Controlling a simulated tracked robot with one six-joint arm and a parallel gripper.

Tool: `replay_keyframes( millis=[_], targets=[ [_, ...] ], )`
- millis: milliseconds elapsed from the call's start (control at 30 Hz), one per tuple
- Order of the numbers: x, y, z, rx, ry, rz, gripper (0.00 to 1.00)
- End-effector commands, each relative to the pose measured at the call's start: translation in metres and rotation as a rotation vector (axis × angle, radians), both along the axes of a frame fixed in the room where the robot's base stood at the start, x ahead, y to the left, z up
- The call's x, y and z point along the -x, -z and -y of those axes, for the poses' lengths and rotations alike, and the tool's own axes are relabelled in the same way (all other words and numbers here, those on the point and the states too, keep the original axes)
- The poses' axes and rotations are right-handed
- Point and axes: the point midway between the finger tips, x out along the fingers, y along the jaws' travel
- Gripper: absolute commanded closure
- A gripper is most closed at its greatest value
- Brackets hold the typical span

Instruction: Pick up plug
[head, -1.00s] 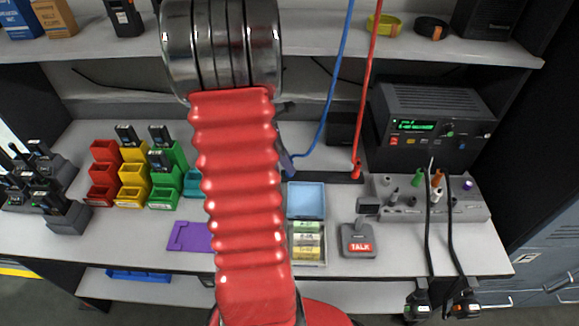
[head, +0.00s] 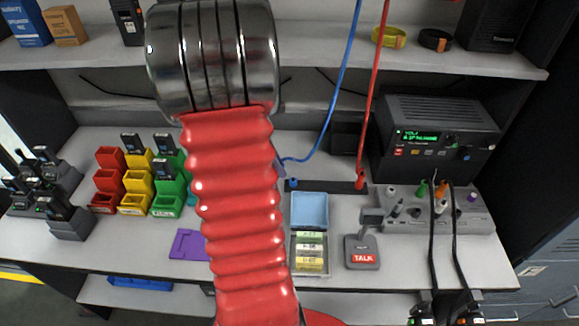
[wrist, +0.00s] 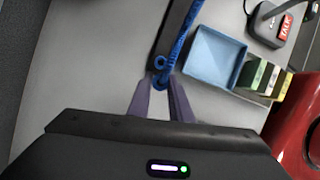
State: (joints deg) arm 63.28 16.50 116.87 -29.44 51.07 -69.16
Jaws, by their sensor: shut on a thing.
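A blue plug (wrist: 160,80) on a blue cable (wrist: 186,30) is between my gripper's fingertips (wrist: 160,90) in the wrist view. My gripper is shut on it, with its two purple fingers converging on the plug. In the head view the blue cable (head: 343,70) hangs down and passes behind my red arm, which hides my gripper. A blue socket (wrist: 159,62) sits on the end of a black strip just beyond the plug; it also shows in the head view (head: 292,184). I cannot tell whether plug and strip touch.
A red cable's plug (head: 360,181) stands at the strip's right end. A light blue tray (head: 309,228), a talk microphone (head: 362,252) and a black radio (head: 435,140) are to the right. Coloured bins (head: 135,203) and a purple holder (head: 188,244) are left.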

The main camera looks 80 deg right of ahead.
Motion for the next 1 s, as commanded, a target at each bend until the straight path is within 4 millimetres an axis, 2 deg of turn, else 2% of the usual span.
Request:
replay_keyframes(
  millis=[400,600,800,1000],
  targets=[
    [-0.083,0.0,-0.039,0.0,-0.005,0.0,0.96],
    [-0.113,0.0,-0.053,0.001,-0.004,0.0,0.96],
    [-0.126,0.0,-0.06,0.0,-0.001,0.0,0.96],
    [-0.128,0.0,-0.061,0.0,0.0,-0.001,0.96]
  ],
)
